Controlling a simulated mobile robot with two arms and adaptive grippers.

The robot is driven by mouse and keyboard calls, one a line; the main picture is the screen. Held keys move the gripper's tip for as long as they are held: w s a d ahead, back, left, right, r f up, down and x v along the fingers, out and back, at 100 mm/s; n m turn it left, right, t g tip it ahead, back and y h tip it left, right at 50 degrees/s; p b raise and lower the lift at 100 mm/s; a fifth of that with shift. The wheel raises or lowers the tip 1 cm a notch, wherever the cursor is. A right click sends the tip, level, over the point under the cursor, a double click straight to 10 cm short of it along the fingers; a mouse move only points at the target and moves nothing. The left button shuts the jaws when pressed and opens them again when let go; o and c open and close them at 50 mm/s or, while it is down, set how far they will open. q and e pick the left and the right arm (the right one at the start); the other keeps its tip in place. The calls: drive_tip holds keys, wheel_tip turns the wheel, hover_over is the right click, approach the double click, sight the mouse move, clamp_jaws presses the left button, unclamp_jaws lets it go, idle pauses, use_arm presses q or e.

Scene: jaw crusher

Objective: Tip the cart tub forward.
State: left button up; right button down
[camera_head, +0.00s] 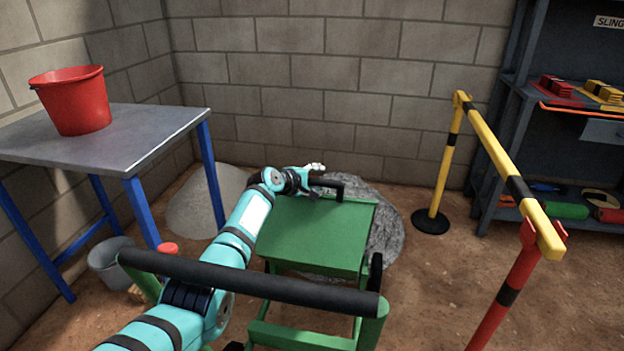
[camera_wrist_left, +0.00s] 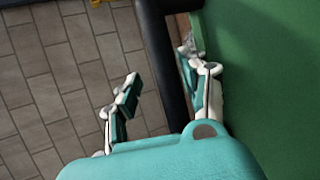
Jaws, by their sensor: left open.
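The green cart tub (camera_head: 320,238) sits level on its cart, in the middle of the head view. A black tub handle (camera_head: 330,186) stands at its far edge. My left gripper (camera_head: 316,178) reaches over the tub to this handle. In the left wrist view my left gripper (camera_wrist_left: 165,95) is open, and the black handle bar (camera_wrist_left: 162,55) runs between its fingers. The right finger is close to the bar and the green tub (camera_wrist_left: 265,60); the left finger is well apart from the bar. Contact cannot be told. My right gripper is not in view.
A grey rubble pile (camera_head: 385,225) lies behind the tub. A yellow barrier (camera_head: 500,160) stands right, a metal table (camera_head: 110,140) with a red bucket (camera_head: 75,100) left.

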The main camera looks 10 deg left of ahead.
use_arm(q)
drive_tip(key=v, duration=0.7)
drive_tip(key=shift+s, duration=0.2)
drive_tip(key=shift+a, duration=0.1)
